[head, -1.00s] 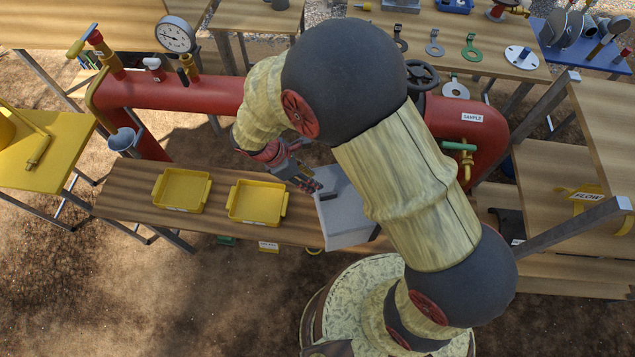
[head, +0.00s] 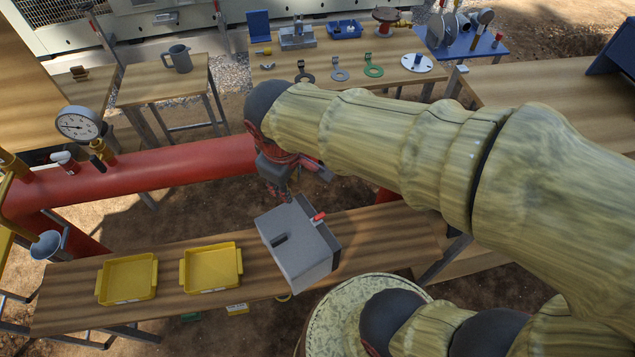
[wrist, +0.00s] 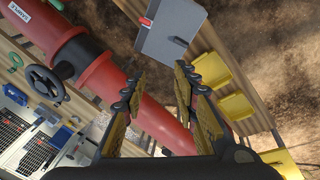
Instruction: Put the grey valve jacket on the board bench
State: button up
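The grey valve jacket (head: 300,250) is a box-like block with a dark slot in its face and a small red part at its far edge. It appears to rest on the wooden bench (head: 375,240), right of the yellow trays, its lower corner near the front edge. It also shows in the wrist view (wrist: 172,32), beyond the fingertips. My gripper (head: 290,190) is just behind and above the jacket in the head view. In the wrist view my gripper (wrist: 158,72) has its fingers spread with nothing between them. The jacket's underside is hidden.
Two yellow trays (head: 183,268) (head: 102,299) stand left on the bench. A red pipe (head: 190,165) with a gauge (head: 78,124) runs behind it. A handwheel (wrist: 48,84) is by the pipe. Farther tables (head: 285,72) hold parts. Bench right of the jacket is clear.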

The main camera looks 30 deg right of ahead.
jog(key=s+d+r+m+t+y, duration=0.1)
jog(key=s+d+r+m+t, duration=0.2)
jog(key=s+r+m, duration=0.3)
jog(key=shift+s, duration=0.75)
notch_tip(320, 180, down, 12)
jog(key=b, duration=1.2)
jog(key=shift+f, duration=0.15)
